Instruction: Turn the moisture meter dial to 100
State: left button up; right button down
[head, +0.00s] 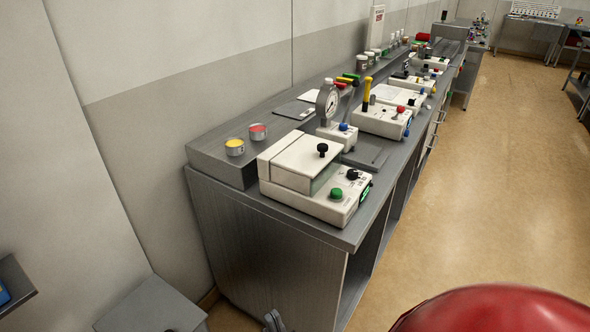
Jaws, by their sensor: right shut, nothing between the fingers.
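A white boxy instrument (310,205) stands at the near end of the grey bench, and I take it to be the moisture meter. It has a lid with a black knob (322,149), a green knob (336,193), a small black dial (352,174) and a green lit display (365,194) on its side. The dial's marks are too small to read. My right gripper (272,321) shows only as grey tips at the bottom edge, shut and empty, below the bench top and apart from the instrument. My left gripper is not in view.
A grey box (153,306) is at lower left. The floor (480,210) at right is clear.

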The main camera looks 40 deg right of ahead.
aim_at(352, 175)
jog(key=z, duration=1.45)
